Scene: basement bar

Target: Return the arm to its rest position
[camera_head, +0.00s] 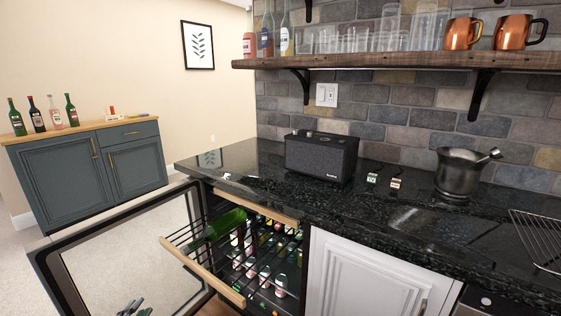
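My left gripper (132,308) shows only as a small dark shape at the bottom edge, in front of the open glass door (125,245). Most of it is cut off by the frame, and whether its fingers are apart is too small to tell. It is clear of the bottle and the rack. A green bottle (225,224) lies tilted on a pulled-out wire rack with a wooden front (203,273) in the drinks fridge. My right gripper is out of view.
The fridge door stands open at lower left. The black counter (240,160) holds a speaker (320,157), two small items and a metal mortar (459,175). A wooden shelf (400,61) with glasses and copper mugs hangs above. A blue-grey cabinet (65,178) stands at far left.

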